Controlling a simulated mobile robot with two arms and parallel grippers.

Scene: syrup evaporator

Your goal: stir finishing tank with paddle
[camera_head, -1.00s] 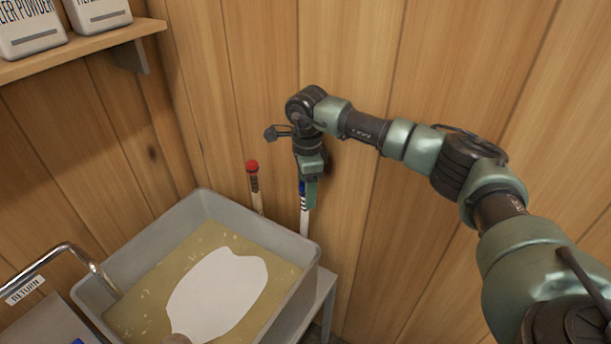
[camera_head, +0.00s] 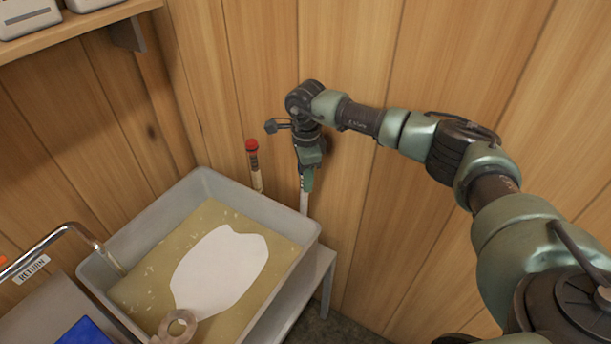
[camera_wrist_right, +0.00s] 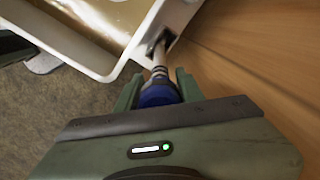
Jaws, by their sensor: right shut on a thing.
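The finishing tank (camera_head: 290,267) is a grey rectangular pan at lower left, holding golden liquid with a flat white patch (camera_head: 220,265) on it. My right gripper (camera_head: 306,178) is beside the tank's far right corner, against the wood wall, shut on an upright paddle handle. Its pale shaft (camera_head: 304,203) shows below the gripper in the head view. In the right wrist view the blue grip (camera_wrist_right: 160,93) sits between the fingers (camera_wrist_right: 158,88), and the shaft runs to a dark opening at the tank's corner. The paddle's lower end is hidden. My left gripper is out of view.
A red-topped stick (camera_head: 254,166) stands behind the tank, left of my gripper. A bent metal pipe (camera_head: 55,233) with a return label reaches over the tank's left side. A tan ring (camera_head: 178,325) is at the near edge. A shelf (camera_head: 75,40) hangs upper left.

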